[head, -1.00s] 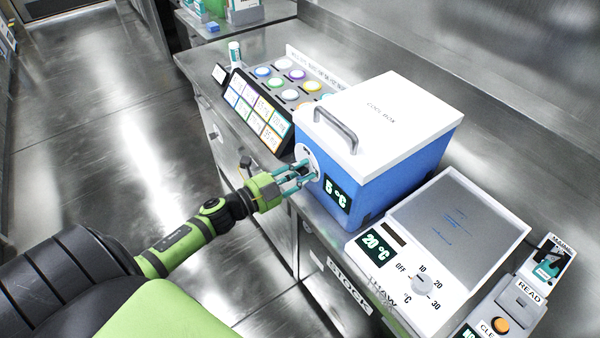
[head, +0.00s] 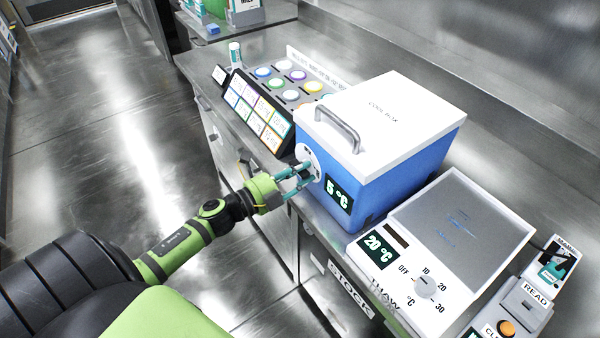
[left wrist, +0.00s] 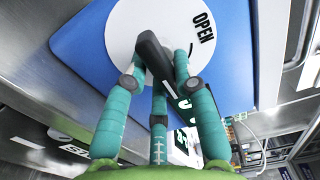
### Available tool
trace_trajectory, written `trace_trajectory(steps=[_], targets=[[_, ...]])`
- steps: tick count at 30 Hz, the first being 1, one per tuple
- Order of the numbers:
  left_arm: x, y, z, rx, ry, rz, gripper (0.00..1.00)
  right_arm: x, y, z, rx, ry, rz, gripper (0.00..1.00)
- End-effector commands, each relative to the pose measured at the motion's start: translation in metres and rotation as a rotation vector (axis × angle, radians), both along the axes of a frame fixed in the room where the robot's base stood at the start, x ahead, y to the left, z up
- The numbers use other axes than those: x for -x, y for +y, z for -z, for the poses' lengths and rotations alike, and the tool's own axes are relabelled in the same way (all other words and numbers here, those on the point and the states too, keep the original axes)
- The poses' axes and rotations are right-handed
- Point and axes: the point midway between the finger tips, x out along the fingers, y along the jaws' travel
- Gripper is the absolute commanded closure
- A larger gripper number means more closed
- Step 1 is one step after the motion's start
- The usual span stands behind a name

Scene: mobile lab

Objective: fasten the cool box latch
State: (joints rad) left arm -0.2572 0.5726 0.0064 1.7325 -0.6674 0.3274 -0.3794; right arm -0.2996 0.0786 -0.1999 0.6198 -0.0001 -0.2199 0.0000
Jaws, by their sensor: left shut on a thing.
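The blue cool box (head: 395,180) stands on the steel counter with its white lid (head: 385,112) down. A grey handle (head: 338,130) is on the lid and a "5 °C" display on the front. The latch is a white round plate (head: 309,157) with a dark lever, on the box's front. In the left wrist view the plate (left wrist: 215,60) reads "OPEN", and the black lever (left wrist: 152,52) slants across it. My left gripper (head: 305,172), also in the left wrist view (left wrist: 160,75), has its teal fingers shut around the lever. My right gripper is not in view.
A thaw plate (head: 450,225) showing 20 °C stands right of the box, with a reader (head: 520,300) beyond it. A rack of coloured caps (head: 290,80) and a label board (head: 255,110) are left of the box. The floor at left is clear.

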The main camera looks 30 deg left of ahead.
Motion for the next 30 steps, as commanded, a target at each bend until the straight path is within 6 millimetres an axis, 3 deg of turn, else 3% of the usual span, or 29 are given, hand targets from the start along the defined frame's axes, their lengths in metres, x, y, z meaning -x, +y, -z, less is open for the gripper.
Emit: trace_trajectory(steps=[4, 5, 6, 23, 30], targets=[[-0.002, -0.002, -0.008, 0.0, -0.017, 0.007, 1.0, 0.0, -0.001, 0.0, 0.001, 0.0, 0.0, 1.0], [-0.002, -0.002, -0.008, 0.0, -0.017, 0.007, 0.61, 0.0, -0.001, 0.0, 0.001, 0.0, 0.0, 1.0], [-0.002, -0.002, -0.008, -0.001, -0.016, 0.007, 0.54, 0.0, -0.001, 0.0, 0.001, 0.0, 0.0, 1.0], [0.004, 0.0, -0.002, 0.002, -0.004, 0.003, 0.54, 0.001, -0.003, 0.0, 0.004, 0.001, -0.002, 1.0], [0.039, 0.015, 0.0, 0.003, 0.001, 0.001, 0.54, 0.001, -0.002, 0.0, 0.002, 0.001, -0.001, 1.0]])
